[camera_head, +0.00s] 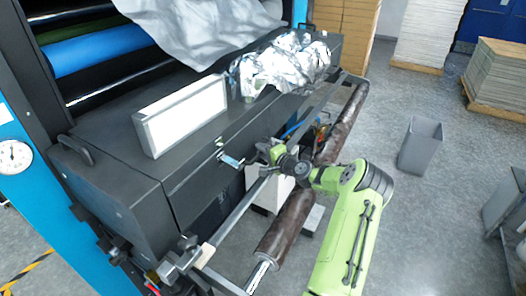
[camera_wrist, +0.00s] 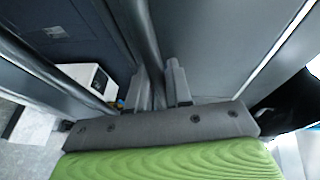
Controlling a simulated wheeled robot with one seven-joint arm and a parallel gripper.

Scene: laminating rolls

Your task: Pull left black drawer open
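The dark grey-black drawer front (camera_head: 205,190) is on the near side of the machine in the head view, left of my gripper (camera_head: 262,156). It appears flush with the body. A small metal handle or latch (camera_head: 231,160) sticks out near its upper right. My gripper is just right of this handle, at the front of the machine. In the wrist view my gripper (camera_wrist: 160,85) has its two grey fingers apart, with a dark bar or edge (camera_wrist: 146,35) running up from between them. I cannot tell whether the fingers touch it.
A long metal rail (camera_head: 238,212) and a brown roll (camera_head: 287,225) run along the machine front, close to my arm. A grey bin (camera_head: 420,145) stands on open floor at right.

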